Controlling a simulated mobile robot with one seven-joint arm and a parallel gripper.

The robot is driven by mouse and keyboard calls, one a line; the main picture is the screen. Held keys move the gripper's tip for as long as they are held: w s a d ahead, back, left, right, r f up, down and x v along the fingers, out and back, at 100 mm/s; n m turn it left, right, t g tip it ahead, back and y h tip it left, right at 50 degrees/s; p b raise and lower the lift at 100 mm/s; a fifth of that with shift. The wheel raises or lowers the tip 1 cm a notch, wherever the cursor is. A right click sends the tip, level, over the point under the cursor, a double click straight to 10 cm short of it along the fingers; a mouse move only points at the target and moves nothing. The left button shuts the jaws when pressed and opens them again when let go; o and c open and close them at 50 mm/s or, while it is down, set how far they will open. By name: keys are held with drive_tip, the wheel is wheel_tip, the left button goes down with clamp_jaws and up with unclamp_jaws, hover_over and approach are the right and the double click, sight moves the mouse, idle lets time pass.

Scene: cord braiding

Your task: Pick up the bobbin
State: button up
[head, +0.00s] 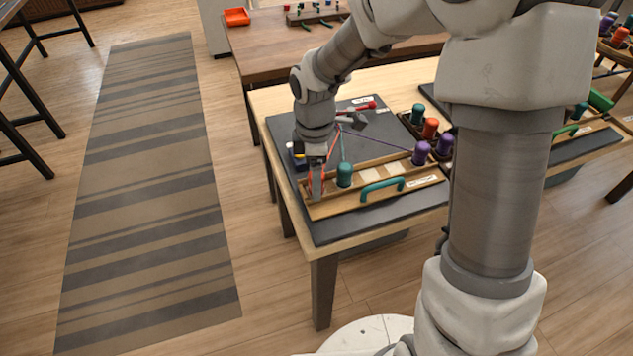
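My gripper (316,188) points down at the left end of a wooden bobbin rack (405,192) with a green handle. Orange-red shows between and beside its fingers, seemingly a bobbin mostly hidden by them; whether they grip it is unclear. A red cord runs up from there. A teal bobbin (344,175) stands upright in the rack just right of my gripper, with a teal cord running back from it. A purple bobbin (421,153) stands at the rack's right end, with a purple cord. Pale empty spots show between these two.
A dark mat (345,228) lies under the rack on a wooden table. Behind the rack are a red-handled tool (361,106) and other teal, orange and purple bobbins (430,128). My arm hides part of the right side. A striped rug (145,200) covers the floor at left.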

clamp_jaws()
idle(0.3)
